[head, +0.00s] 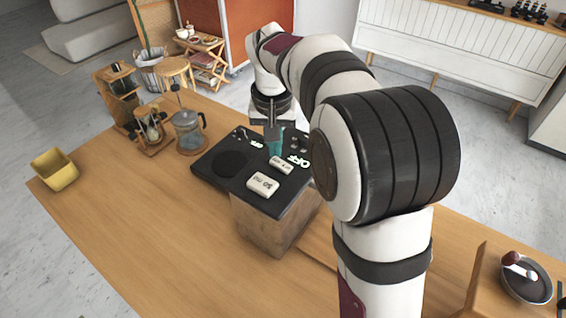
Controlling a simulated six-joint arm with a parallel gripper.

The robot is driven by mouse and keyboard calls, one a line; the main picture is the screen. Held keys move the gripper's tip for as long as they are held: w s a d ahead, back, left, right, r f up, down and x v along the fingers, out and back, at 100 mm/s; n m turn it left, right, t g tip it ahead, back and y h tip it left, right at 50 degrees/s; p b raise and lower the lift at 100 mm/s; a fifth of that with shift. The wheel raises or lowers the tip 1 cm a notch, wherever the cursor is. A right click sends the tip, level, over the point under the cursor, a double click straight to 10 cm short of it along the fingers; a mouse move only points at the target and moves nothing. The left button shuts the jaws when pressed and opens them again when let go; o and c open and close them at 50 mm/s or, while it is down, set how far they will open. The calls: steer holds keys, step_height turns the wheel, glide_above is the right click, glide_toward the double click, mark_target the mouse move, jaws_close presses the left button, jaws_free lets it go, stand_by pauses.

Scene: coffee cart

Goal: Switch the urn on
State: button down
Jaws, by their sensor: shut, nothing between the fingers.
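A box with wooden sides (275,228) and a black top panel (215,172) stands on the wooden counter, with a dark round patch at its left. White lettering, seemingly "OFF" (298,161), shows at the panel's right. Two pale labelled blocks (263,184) lie on the panel. My gripper (273,147) is shut and empty, pointing down at the panel's back part, beside the lettering. A teal piece shows at its tip; I cannot tell whether it is my fingers or a switch, nor whether they touch. No urn is clearly recognisable.
A glass jug with a dark handle (187,130) stands left of the panel, near a wooden stand with glassware (149,128). A yellow container (55,170) is at the far left. A dark pan (525,279) lies at the right. The left front counter is clear.

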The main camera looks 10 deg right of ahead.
mark_target(276, 161)
steer(key=shift+f, duration=0.85)
stand_by(0.3)
steer(key=shift+r, duration=3.5)
steer(key=s+f+m+g+y, duration=0.1)
steer(key=s+f, duration=0.3)
steer(key=s, duration=1.1)
steer(key=s+f+m+g+y, duration=0.1)
steer(key=s+f, duration=0.3)
steer(key=s, duration=1.2)
steer(key=shift+s+a+m, duration=0.3)
steer(key=shift+a, duration=0.15)
